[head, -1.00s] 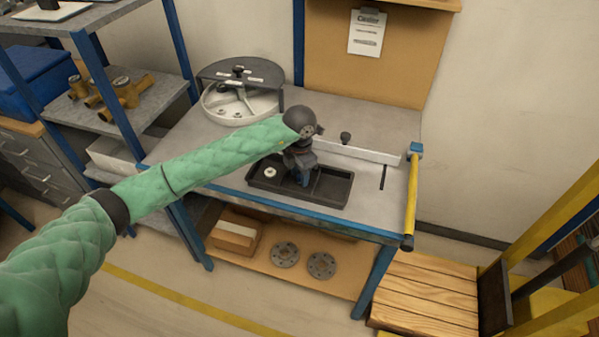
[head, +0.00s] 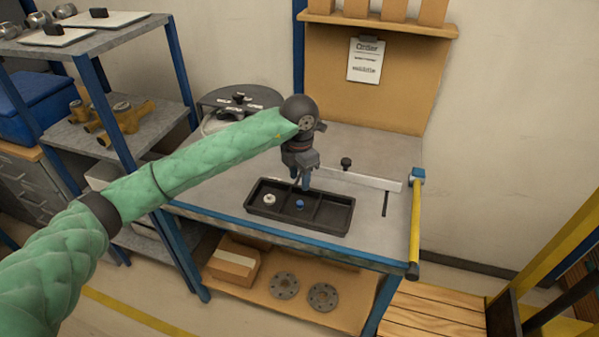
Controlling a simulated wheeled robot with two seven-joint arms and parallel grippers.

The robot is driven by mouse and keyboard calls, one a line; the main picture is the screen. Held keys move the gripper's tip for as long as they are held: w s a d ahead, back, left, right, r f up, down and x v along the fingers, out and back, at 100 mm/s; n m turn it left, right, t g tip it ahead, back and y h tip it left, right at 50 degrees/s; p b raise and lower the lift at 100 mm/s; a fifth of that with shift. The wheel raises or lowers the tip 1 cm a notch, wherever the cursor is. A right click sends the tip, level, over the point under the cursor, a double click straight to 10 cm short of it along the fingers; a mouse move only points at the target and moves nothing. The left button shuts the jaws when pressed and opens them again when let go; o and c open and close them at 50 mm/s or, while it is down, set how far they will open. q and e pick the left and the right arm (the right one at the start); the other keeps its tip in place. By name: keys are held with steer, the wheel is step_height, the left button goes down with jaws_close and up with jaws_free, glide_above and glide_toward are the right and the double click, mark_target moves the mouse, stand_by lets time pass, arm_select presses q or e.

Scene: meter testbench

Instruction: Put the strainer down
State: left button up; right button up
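A black tray (head: 330,226) with compartments lies near the front of the bench. A small blue piece (head: 300,205), which looks like the strainer, sits in its middle compartment. A pale ring-shaped part (head: 268,199) is in the left compartment. My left gripper (head: 302,185) hangs pointing down just above the tray's back edge, over and behind the blue piece and apart from it. Its fingers look slightly parted, with nothing seen between them. My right gripper is out of view.
A low pale rail (head: 358,179) with a black knob crosses the bench behind the tray. A round lidded device (head: 240,98) stands at the back left, partly behind my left arm. A yellow bar (head: 414,220) edges the bench's right side.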

arm_select(q)
steer(key=shift+r, duration=1.4)
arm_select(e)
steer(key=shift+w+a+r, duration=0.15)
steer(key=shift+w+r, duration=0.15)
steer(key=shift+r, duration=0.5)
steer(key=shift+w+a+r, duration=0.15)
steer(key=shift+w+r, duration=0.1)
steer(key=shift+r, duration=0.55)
